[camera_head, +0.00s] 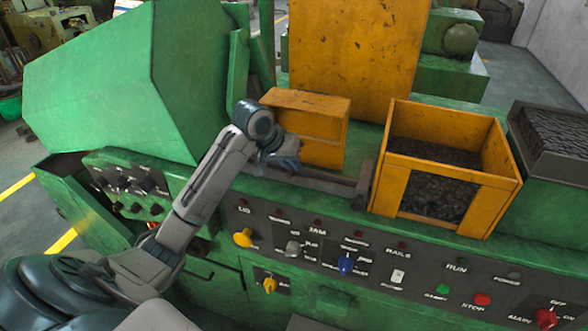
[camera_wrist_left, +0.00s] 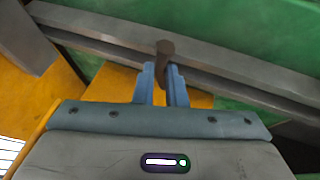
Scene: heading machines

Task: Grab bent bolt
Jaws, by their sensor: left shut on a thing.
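The bent bolt (camera_wrist_left: 165,48) shows in the left wrist view as a small brown metal piece with a wider head. My left gripper (camera_wrist_left: 165,82) has its blue fingers shut on it, with the head sticking out past the fingertips. The bolt lies over the grey metal rails (camera_wrist_left: 220,62); I cannot tell whether it touches them. In the head view my left gripper (camera_head: 287,163) is above the rails (camera_head: 325,186), in front of a small yellow block. The bolt cannot be made out there. My right gripper is not in view.
A yellow bin (camera_head: 391,192) with dark contents stands right of the rails. A control panel (camera_head: 400,262) with knobs and buttons runs along the green machine's front. A large green housing (camera_head: 110,80) is at the left, and a tall yellow panel (camera_head: 355,45) stands behind.

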